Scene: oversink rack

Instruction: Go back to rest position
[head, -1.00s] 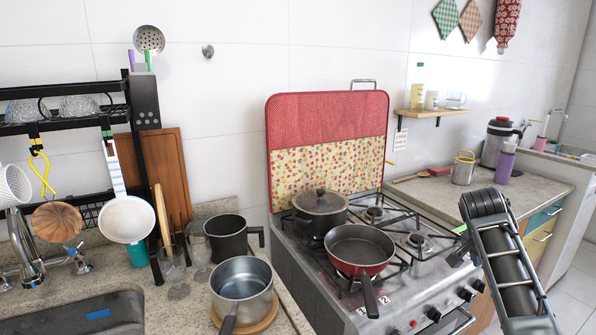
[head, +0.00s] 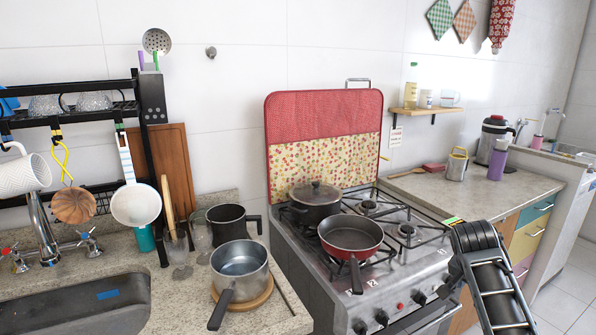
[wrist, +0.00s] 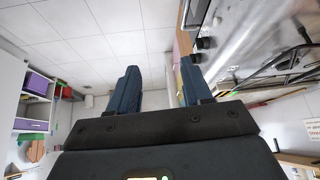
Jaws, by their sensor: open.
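My gripper shows in the wrist view (wrist: 160,80) with its two dark blue fingers apart and nothing between them. The wrist view looks tilted, with the stove side at the upper right and white tiles ahead. In the head view my dark arm is at the lower right, in front of the stove's right side and the drawers. My gripper's fingers are not visible in the head view.
The stove (head: 400,262) holds a red pan (head: 351,236) and a lidded dark pot (head: 315,203). A steel saucepan (head: 240,267) sits on the left counter beside the sink (head: 75,308). A black rack (head: 148,170) stands over the sink. Floor (head: 572,285) is free at the right.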

